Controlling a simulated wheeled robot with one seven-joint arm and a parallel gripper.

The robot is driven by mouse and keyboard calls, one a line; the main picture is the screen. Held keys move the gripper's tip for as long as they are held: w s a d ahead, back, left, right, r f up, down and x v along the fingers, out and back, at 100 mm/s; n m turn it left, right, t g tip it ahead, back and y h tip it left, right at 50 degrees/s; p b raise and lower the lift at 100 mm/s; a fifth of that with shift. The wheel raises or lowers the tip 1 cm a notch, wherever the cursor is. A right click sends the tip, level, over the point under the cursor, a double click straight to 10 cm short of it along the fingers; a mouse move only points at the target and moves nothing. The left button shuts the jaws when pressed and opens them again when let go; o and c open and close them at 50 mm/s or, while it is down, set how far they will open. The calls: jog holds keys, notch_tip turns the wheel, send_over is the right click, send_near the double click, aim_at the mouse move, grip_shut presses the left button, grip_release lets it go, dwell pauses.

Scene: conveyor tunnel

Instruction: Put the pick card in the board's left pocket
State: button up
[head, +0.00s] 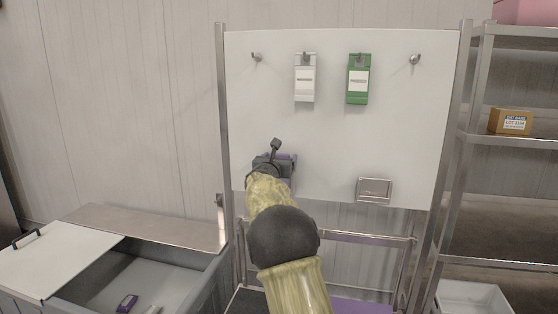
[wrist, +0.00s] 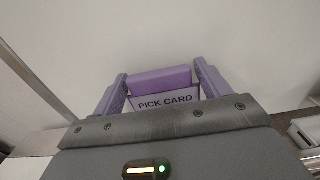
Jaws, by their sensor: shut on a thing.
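The white board (head: 330,130) stands upright in front of me. The pick card (wrist: 165,101), white with dark lettering and a purple band along its far edge, lies between the two purple fingers of my gripper (wrist: 160,88). In the head view my gripper (head: 275,165) is in front of the lower left of the board, and a bit of purple shows there. My arm covers that part of the board, so I cannot see the left pocket or tell whether the card touches it. A metal-framed pocket (head: 374,189) shows at the board's lower right.
A white tag (head: 305,85) and a green tag (head: 358,85) hang high on the board, with bare pegs either side. Metal shelves (head: 510,140) with a small carton (head: 510,121) stand right.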

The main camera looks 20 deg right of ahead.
jog(key=o, duration=1.4)
jog(key=shift+o, duration=0.2)
jog(key=b+v, duration=0.7)
jog(key=v, duration=1)
jog(key=shift+s+b, duration=0.2)
jog(key=shift+b, duration=0.1)
jog(key=shift+a, duration=0.15)
